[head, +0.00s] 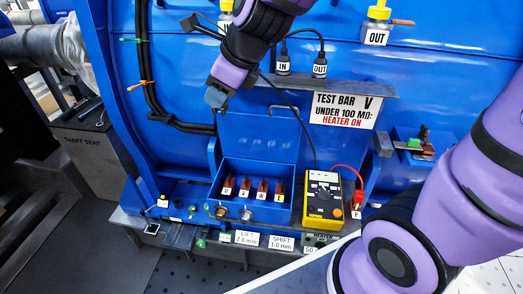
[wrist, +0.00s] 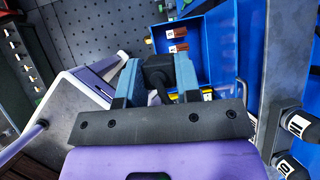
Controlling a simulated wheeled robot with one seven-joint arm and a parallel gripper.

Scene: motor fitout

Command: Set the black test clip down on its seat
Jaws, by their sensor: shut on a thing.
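My gripper (head: 215,97) is high in front of the blue machine wall, above and left of the open blue box. In the wrist view its two blue fingers (wrist: 158,78) are shut on the black test clip (wrist: 157,68), which shows as a dark block between them. In the head view the clip cannot be made out apart from the fingertips. A black lead (head: 300,125) runs from the yellow meter (head: 323,200) up behind my arm. A red lead curves from the meter to a red clip (head: 357,197) at its right. I cannot tell which spot is the clip's seat.
The blue box (head: 225,204) holds several brown labelled pieces. A grey test bar (head: 345,88) with a sign (head: 343,111) juts out above the meter. Black plugs (head: 319,66) stand on it. Small parts and knobs crowd the bench edge. Open floor lies at lower left.

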